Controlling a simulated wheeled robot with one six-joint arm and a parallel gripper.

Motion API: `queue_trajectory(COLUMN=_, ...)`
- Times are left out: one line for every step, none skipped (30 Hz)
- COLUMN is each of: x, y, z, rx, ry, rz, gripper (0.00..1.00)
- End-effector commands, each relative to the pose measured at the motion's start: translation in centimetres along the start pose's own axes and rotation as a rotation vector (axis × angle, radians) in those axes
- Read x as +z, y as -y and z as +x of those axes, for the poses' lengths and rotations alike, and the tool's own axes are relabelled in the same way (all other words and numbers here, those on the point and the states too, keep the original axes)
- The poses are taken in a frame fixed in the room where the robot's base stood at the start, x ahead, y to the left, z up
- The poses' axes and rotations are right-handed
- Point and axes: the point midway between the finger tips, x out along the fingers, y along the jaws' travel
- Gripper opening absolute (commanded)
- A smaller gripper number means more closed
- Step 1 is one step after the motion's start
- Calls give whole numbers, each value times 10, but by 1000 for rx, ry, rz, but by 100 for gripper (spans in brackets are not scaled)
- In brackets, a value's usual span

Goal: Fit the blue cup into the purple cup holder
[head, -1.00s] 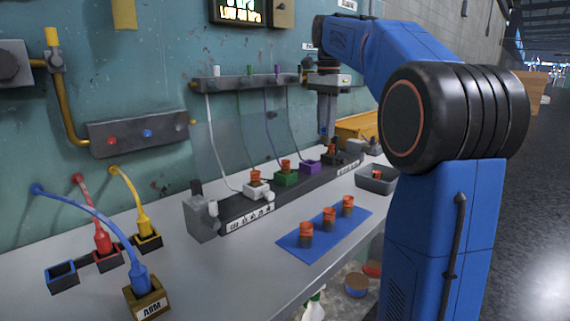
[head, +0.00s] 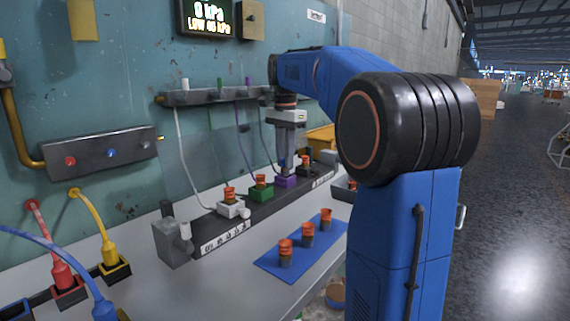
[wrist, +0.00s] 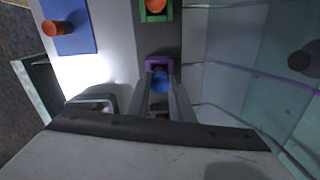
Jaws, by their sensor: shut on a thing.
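My gripper (head: 283,166) points down at the purple cup holder (head: 287,181) on the dark rack. In the wrist view its two fingers (wrist: 162,95) are shut on the blue cup (wrist: 160,80). The purple holder (wrist: 158,62) shows there as a square frame right beside the cup. The cup overlaps the holder's near side in that view. The holder has no orange-topped cup in it. The fingers hide the cup's lower part, so I cannot tell whether it is inside the holder or just above it.
Orange-topped cups stand in the white (head: 230,209), green (head: 262,190) and dark (head: 305,170) holders along the rack. A blue mat (head: 272,261) with three such cups lies in front. A clear panel and thin hoses (head: 243,140) rise behind the rack.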

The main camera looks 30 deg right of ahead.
Motion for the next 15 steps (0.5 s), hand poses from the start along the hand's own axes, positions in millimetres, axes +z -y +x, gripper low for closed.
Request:
queue_trajectory(x=0, y=-1, z=8, rx=3, ry=1, rz=0, gripper=0)
queue_trajectory(x=0, y=-1, z=11, rx=2, ry=1, rz=0, gripper=0)
queue_trajectory(x=0, y=-1, z=14, rx=1, ry=0, rz=0, gripper=0)
queue_trajectory(x=0, y=-1, z=16, rx=1, ry=0, rz=0, gripper=0)
queue_trajectory(x=0, y=-1, z=16, rx=1, ry=0, rz=0, gripper=0)
queue_trajectory(x=0, y=0, z=16, rx=1, ry=0, rz=0, gripper=0)
queue_trajectory(x=0, y=0, z=16, rx=0, ry=0, rz=0, gripper=0)
queue_trajectory(x=0, y=0, z=16, rx=0, ry=0, rz=0, gripper=0)
queue_trajectory(x=0, y=0, z=16, rx=0, ry=0, rz=0, gripper=0)
queue_trajectory(x=0, y=0, z=16, rx=0, ry=0, rz=0, gripper=0)
queue_trajectory(x=0, y=0, z=16, rx=0, ry=0, rz=0, gripper=0)
queue_trajectory(x=0, y=0, z=17, rx=0, ry=0, rz=0, gripper=0)
queue_trajectory(x=0, y=0, z=17, rx=1, ry=0, rz=0, gripper=0)
queue_trajectory(x=0, y=0, z=18, rx=1, ry=0, rz=0, gripper=0)
queue_trajectory(x=0, y=0, z=19, rx=1, ry=0, rz=0, gripper=0)
